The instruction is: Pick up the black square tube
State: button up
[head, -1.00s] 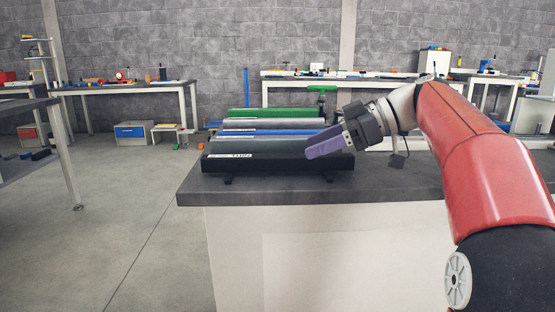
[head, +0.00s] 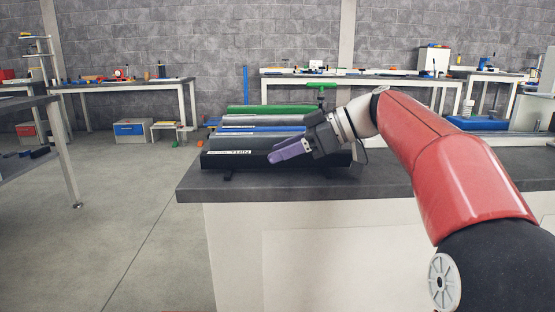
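The black square tube (head: 220,160) is the nearest of several long tubes lying side by side on the rack at the left end of the grey-topped bench. It has a white label with dark lettering on its near side. My gripper (head: 275,155), with purple fingers, reaches in from the right and points left, in front of or over the tube's middle.
Behind the black tube lie a blue tube (head: 255,130), a grey tube (head: 240,119) and a green tube (head: 270,109). The bench top (head: 390,182) is clear in front and to the right. A green object (head: 320,87) stands behind. Floor on the left is open.

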jog(key=c, duration=0.7)
grip_shut()
jog(key=shift+r, duration=0.15)
